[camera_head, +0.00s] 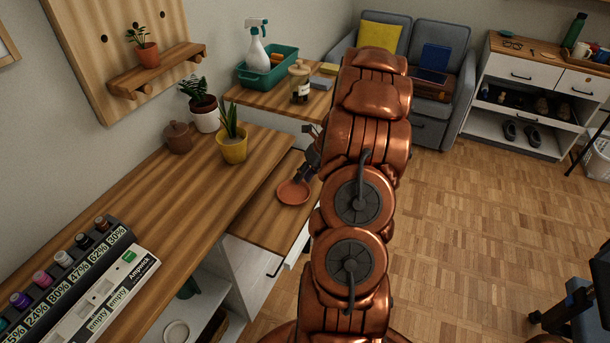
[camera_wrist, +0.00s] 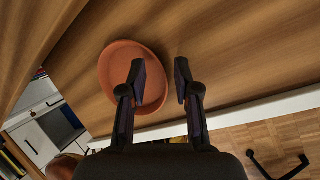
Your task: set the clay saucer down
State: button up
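The clay saucer (camera_head: 293,191) is a round, shallow terracotta dish. It appears to lie flat on the lower wooden surface (camera_head: 262,217), near that surface's right edge. The saucer also shows in the wrist view (camera_wrist: 117,72), left of centre. My gripper (camera_wrist: 161,78) is open, with a clear gap between its two dark fingers. The left finger is over the saucer's inside and the right finger is beyond its rim over bare wood. The rim passes between them, and neither finger is visibly pressed on it. In the head view my gripper is partly hidden by my arm.
On the higher desk at left stand a yellow pot with a plant (camera_head: 232,148), a white pot (camera_head: 205,114) and a brown lidded jar (camera_head: 178,138). Behind is a shelf with a green caddy (camera_head: 267,72) and a glass jar (camera_head: 300,82). Bare wood lies in front of the saucer.

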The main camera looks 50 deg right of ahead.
jog(key=b+v, duration=0.2)
jog(key=v, duration=1)
jog(key=s+a+r+n+g, duration=0.1)
jog(key=a+r+n+g, duration=0.15)
jog(key=a+n, duration=0.95)
jog(key=s+a+r+n+g, duration=0.2)
jog(key=a+r+n, duration=0.35)
jog(key=a, duration=1.15)
jog(key=s+a+f+n+h, duration=0.1)
jog(key=s+a+n, duration=0.4)
jog(key=s+n, duration=0.4)
jog(key=s+a+f+n+g+h, duration=0.1)
jog(key=s+a+n+h, duration=0.1)
jog(key=s+a+n, duration=0.4)
jog(key=shift+s+f+n, duration=0.2)
jog(key=shift+s+n, duration=1.35)
jog(key=shift+n, duration=1.7)
jog(key=shift+g, duration=0.25)
